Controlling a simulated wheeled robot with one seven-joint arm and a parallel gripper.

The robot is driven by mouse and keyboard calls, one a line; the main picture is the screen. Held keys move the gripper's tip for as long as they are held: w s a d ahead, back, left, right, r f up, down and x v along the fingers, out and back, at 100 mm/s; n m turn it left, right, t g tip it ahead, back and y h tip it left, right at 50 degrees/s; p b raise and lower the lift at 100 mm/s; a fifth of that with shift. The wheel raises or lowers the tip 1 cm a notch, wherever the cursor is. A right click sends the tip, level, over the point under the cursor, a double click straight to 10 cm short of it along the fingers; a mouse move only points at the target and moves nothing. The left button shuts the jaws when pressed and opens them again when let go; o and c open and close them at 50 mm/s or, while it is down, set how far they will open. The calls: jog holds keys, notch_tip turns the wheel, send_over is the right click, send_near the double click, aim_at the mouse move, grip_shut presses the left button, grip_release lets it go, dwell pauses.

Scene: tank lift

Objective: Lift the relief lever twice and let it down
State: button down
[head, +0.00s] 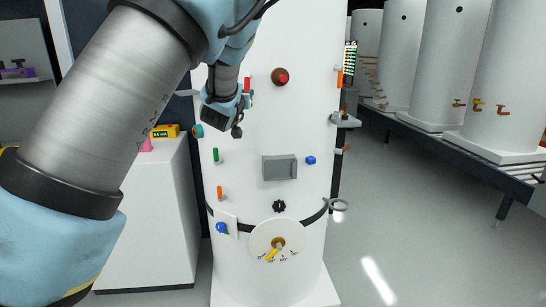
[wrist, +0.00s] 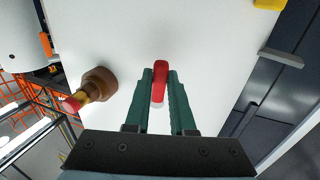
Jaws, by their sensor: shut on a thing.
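The relief lever, a red handle with a pale lower end (wrist: 160,78), sits between the two green fingers of my gripper (wrist: 161,90) in the wrist view. The fingers are shut on it from both sides. In the head view the red lever (head: 247,85) shows as a small red piece on the upper left of the white tank (head: 315,125). My gripper (head: 238,104) is beside it there, and my arm covers the tank's upper left edge. The lever's mount is hidden behind the fingers.
A brown fitting with a red end (wrist: 95,85) sticks out close to the left of my gripper; it also shows in the head view (head: 281,76). A grey box (head: 280,167), a dial (head: 280,240) and several small coloured handles are lower on the tank. Open floor lies right.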

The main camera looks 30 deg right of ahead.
jog(key=shift+w+d+f+t+h+b, duration=0.2)
jog(key=shift+d+f+t+h+b, duration=0.3)
jog(key=shift+b, duration=2.65)
jog(key=c, duration=1.1)
grip_release()
jog(key=shift+r, duration=0.3)
jog(key=o, duration=0.5)
jog(key=shift+a+f, duration=0.15)
jog(key=shift+c, duration=0.2)
jog(key=r+b+v, duration=0.1)
jog(key=b+v, duration=0.1)
jog(key=v, duration=0.6)
jog(key=shift+w+a, duration=0.1)
